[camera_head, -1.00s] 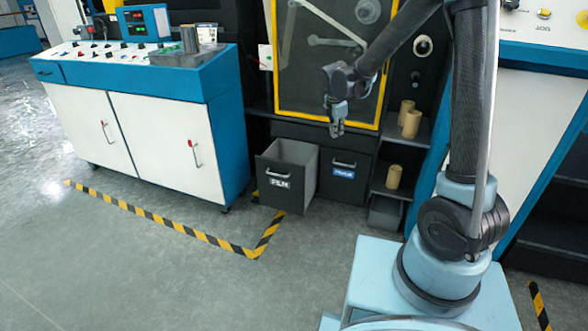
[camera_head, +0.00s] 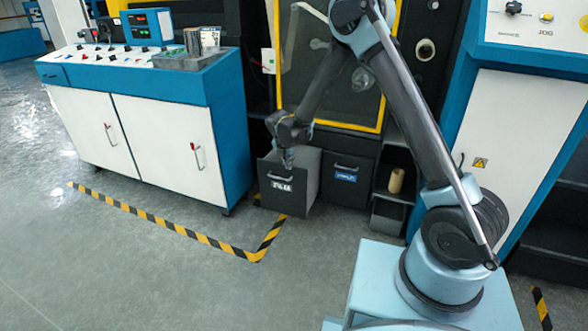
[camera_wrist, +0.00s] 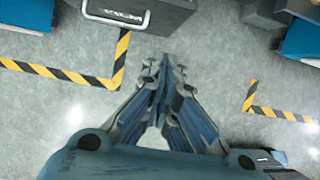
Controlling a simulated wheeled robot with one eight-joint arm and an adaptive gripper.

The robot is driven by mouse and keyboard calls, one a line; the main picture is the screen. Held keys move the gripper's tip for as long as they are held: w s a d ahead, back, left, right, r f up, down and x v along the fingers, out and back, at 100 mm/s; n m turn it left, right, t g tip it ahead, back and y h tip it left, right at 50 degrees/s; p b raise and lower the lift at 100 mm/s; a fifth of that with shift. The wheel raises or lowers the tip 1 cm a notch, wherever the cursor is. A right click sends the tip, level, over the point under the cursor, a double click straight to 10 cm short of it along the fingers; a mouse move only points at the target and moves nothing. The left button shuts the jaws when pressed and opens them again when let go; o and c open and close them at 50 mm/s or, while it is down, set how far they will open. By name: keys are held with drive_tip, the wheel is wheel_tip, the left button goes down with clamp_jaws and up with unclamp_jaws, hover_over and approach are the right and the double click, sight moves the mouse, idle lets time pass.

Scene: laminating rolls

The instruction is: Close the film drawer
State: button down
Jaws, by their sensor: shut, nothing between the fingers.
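The film drawer (camera_head: 276,186), a dark grey box with a label and a bar handle on its front, stands pulled out from the machine's lower front. My gripper (camera_head: 288,164) is shut and empty, and in the head view it overlaps the drawer's upper front edge. In the wrist view the drawer front (camera_wrist: 135,14) with its handle and label shows at the top, and my gripper's fingers (camera_wrist: 164,62) are below it in the picture, apart from it. My arm hides part of the drawer's inside.
A second drawer (camera_head: 346,179) with a blue label sits shut to the right. A blue and white control cabinet (camera_head: 165,140) stands close on the left. Yellow-black floor tape (camera_head: 200,237) runs in front, and the floor there is clear. A roll (camera_head: 396,180) stands on a shelf.

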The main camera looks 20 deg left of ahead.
sight(296, 169)
drive_tip(key=shift+w+d+f, duration=0.2)
drive_tip(key=shift+w+f, duration=1.7)
drive_tip(key=shift+f, duration=0.3)
drive_tip(key=shift+w+d+f, duration=0.15)
drive_tip(key=shift+w+f, duration=1.75)
drive_tip(key=shift+f, duration=0.3)
drive_tip(key=shift+w, duration=0.1)
drive_tip(key=w+d, duration=0.1)
drive_tip(key=w, duration=2)
drive_tip(key=shift+w+d, duration=0.3)
drive_tip(key=shift+w, duration=0.1)
